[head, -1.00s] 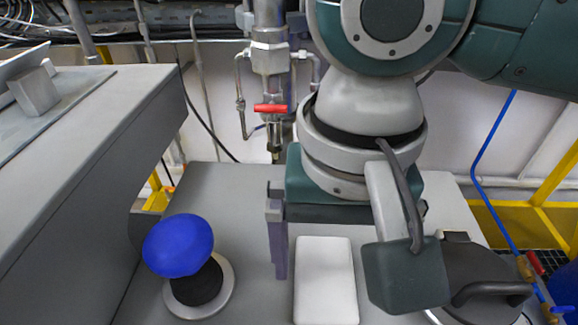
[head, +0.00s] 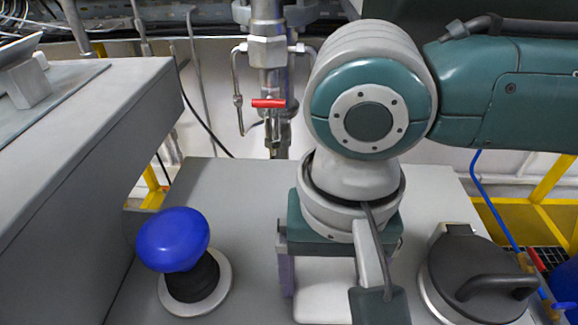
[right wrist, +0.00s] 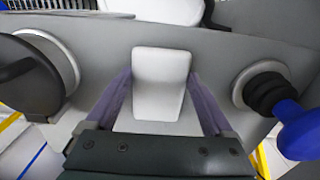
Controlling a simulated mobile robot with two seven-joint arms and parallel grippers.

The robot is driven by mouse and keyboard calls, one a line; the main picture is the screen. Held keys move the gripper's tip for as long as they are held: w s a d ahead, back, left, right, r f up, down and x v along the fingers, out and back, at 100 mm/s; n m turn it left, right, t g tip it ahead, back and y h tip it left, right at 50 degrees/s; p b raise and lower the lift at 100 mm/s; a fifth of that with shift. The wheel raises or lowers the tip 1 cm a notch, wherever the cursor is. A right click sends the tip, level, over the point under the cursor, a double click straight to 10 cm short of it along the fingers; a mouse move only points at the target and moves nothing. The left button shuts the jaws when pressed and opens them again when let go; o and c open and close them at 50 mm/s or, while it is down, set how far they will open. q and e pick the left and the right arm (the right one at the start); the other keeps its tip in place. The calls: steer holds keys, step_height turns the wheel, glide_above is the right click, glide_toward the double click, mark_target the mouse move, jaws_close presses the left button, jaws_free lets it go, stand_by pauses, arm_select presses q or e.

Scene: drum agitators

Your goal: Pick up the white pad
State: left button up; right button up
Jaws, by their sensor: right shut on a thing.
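The white pad (head: 322,294) lies on the grey top surface in the lower middle of the head view, partly hidden by my right gripper and wrist. In the right wrist view the pad (right wrist: 161,70) sits between the two purple-grey fingers. My right gripper (right wrist: 160,80) is shut on it, one finger along each side. In the head view only the left-hand finger of this gripper (head: 325,290) shows clearly. I cannot tell whether the pad is clear of the surface. My left gripper is not in view.
A blue knob (head: 173,239) on a black stem stands left of the pad. A round dark lid with a handle (head: 480,278) is on the right. A pipe with a red valve handle (head: 268,103) rises behind. A grey box (head: 85,160) fills the left side.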

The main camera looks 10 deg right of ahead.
steer(key=c, duration=0.5)
